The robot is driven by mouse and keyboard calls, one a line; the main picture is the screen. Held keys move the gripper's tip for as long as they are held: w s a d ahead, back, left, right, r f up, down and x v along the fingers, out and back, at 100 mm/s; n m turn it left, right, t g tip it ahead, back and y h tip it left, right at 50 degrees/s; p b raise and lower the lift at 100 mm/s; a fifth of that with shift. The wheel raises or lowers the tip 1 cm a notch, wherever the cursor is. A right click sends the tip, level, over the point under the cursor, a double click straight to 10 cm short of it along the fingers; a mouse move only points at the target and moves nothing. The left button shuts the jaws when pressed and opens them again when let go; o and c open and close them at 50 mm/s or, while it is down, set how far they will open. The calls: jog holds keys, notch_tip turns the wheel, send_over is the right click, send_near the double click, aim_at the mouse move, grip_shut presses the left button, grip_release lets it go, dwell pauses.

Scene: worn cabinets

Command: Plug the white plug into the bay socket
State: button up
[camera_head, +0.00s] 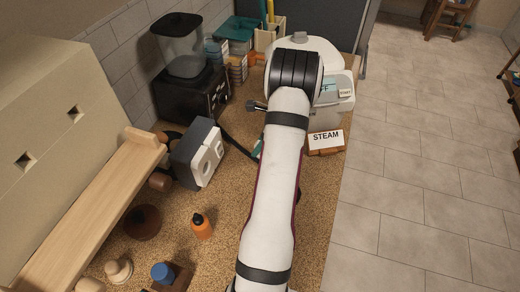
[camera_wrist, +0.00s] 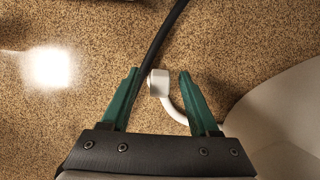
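A white plug (camera_wrist: 158,83) lies on or just above the speckled counter in the wrist view, with a white cord curving from it to the lower right. My gripper (camera_wrist: 159,73) is open, its two green fingers on either side of the plug with a gap on each side. In the head view one green finger (camera_head: 258,149) shows beside my arm; the plug is hidden there. A grey box with a white face (camera_head: 206,156) and round outlets stands left of my arm; I cannot tell whether it is the bay socket.
A black cable (camera_wrist: 160,38) runs close by the left finger. A white appliance (camera_head: 337,88) and a STEAM card (camera_head: 326,140) stand at the right counter edge. A blender (camera_head: 183,65), an orange bottle (camera_head: 201,226) and a wooden shelf (camera_head: 90,215) are on the left.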

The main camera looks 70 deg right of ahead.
grip_shut()
